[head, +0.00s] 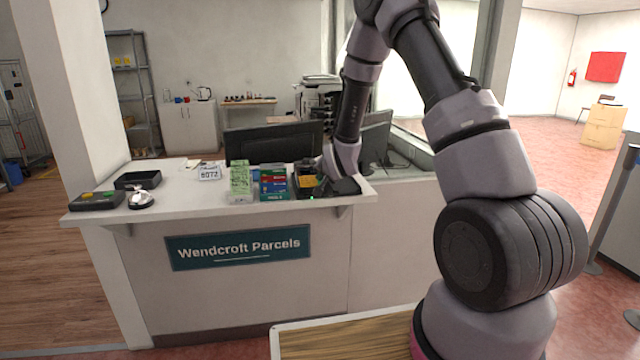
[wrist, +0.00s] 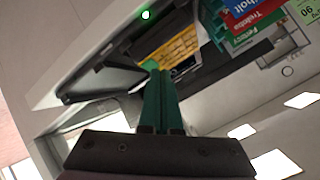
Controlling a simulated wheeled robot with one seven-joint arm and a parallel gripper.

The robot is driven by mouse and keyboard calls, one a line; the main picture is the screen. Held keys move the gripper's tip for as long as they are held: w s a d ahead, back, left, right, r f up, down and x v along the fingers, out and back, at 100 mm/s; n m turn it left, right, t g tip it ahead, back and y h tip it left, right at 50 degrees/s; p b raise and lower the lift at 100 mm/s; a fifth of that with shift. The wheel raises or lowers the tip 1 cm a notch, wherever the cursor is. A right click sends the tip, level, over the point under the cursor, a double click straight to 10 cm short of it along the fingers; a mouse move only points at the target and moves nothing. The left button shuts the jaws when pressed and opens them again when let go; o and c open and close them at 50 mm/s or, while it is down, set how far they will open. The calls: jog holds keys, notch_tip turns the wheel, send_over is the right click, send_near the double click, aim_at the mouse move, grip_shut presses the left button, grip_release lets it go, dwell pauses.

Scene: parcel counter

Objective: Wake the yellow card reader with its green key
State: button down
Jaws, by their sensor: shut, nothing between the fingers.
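The yellow card reader (wrist: 178,48) shows in the wrist view as a yellow face with rows of keys in a dark housing. A small green light (wrist: 145,14) glows beyond the reader.
A bell (head: 140,198) and a dark device (head: 97,200) are at the far left. A monitor (head: 272,143) stands behind.

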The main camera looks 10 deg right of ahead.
jog(key=shift+f, duration=0.15)
jog(key=shift+s+r, duration=0.15)
jog(key=shift+r, duration=0.55)
jog(key=shift+s+r, duration=0.2)
jog(key=shift+r, duration=0.6)
jog(key=shift+s+r, duration=0.15)
jog(key=shift+r, duration=0.7)
jog(key=shift+s+r, duration=0.2)
jog(key=shift+r, duration=0.6)
